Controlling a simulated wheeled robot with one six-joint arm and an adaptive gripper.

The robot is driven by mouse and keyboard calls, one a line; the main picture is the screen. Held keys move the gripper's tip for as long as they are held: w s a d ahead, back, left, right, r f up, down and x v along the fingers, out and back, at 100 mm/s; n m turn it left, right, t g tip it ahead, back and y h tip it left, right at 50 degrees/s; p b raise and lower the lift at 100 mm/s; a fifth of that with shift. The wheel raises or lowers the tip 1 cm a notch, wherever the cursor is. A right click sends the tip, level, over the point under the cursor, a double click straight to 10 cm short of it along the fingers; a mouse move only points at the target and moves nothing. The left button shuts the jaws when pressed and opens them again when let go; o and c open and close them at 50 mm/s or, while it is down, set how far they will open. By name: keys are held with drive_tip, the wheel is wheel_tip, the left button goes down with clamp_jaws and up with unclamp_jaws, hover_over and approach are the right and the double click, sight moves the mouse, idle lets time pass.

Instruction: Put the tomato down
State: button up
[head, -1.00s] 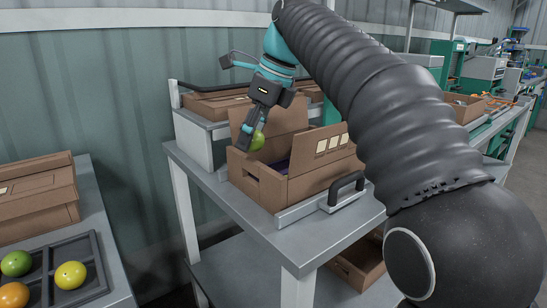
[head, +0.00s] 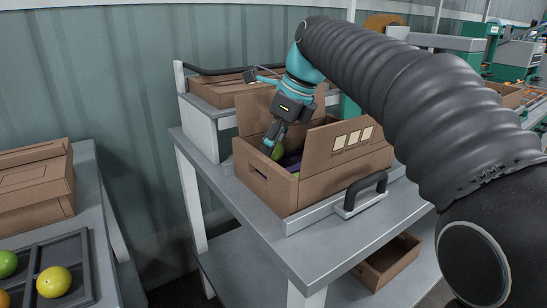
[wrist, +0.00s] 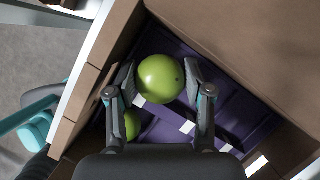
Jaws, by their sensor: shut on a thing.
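My gripper (head: 272,145) reaches down into an open cardboard box (head: 262,186) on the grey table. It is shut on a green tomato (head: 278,152), which shows only in part behind the box wall. In the wrist view the tomato (wrist: 160,78) sits between the two fingertips of my gripper (wrist: 163,82), above the purple tray (wrist: 240,112) that lines the box. A second green tomato (wrist: 132,124) lies in the tray, partly hidden by the left finger. I cannot tell whether the held tomato touches the tray.
The box's flaps (head: 339,146) stand up around the opening. A black handle (head: 364,190) sits at the table's right side. A grey divided tray (head: 84,287) with a yellow tomato (head: 53,282) and other fruit is at lower left, near a closed carton (head: 35,185).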

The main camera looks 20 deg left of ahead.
sight(272, 158)
drive_tip(key=shift+f, duration=1.5)
drive_tip(key=shift+f, duration=0.1)
drive_tip(key=o, duration=0.6)
drive_tip(key=shift+o, duration=0.2)
drive_tip(key=v, duration=1.2)
